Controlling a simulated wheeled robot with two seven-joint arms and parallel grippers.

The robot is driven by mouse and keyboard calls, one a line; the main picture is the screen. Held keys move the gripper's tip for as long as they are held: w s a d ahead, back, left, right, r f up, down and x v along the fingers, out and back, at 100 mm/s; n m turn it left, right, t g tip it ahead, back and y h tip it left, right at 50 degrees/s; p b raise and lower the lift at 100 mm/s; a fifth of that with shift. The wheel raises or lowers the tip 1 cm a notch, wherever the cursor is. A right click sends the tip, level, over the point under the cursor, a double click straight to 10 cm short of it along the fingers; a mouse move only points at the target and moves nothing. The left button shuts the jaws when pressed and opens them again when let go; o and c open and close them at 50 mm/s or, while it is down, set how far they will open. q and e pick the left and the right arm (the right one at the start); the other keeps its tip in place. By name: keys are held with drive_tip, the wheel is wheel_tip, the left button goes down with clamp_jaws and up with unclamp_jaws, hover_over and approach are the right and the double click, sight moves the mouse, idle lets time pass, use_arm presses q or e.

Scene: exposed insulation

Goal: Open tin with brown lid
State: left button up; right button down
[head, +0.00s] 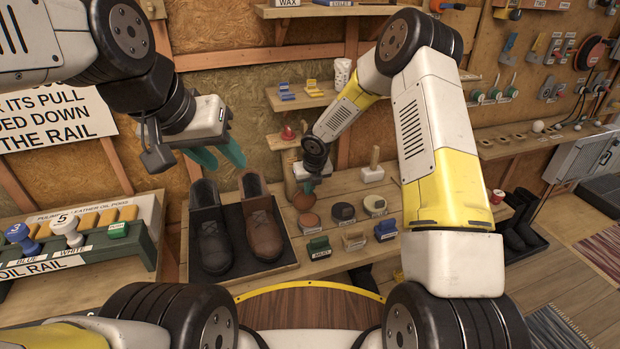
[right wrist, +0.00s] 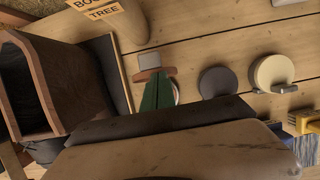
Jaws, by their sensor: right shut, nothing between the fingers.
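The tin with the brown lid (head: 310,222) stands on the wooden bench to the right of the boots, and its round reddish-brown top faces up. A brown disc (head: 303,201) stands raised at its back edge and looks like its lid tilted open. In the right wrist view the brown lid (right wrist: 153,73) shows nearly edge-on, and the fingers hide most of the tin. My right gripper (head: 308,186) is shut and empty, with its green fingertips (right wrist: 158,92) close to the lid; contact is unclear. My left gripper (head: 217,155) is open and empty above the boots.
A dark tin (head: 343,212) and a pale tin (head: 375,204) stand to the right. Brushes (head: 319,246) line the front. A brown boot (head: 262,230) and a black boot (head: 213,240) stand on the left. The oil rail (head: 140,245) is at far left.

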drive_tip(key=shift+w+a, duration=0.15)
drive_tip(key=shift+w, duration=0.3)
drive_tip(key=shift+r, duration=0.1)
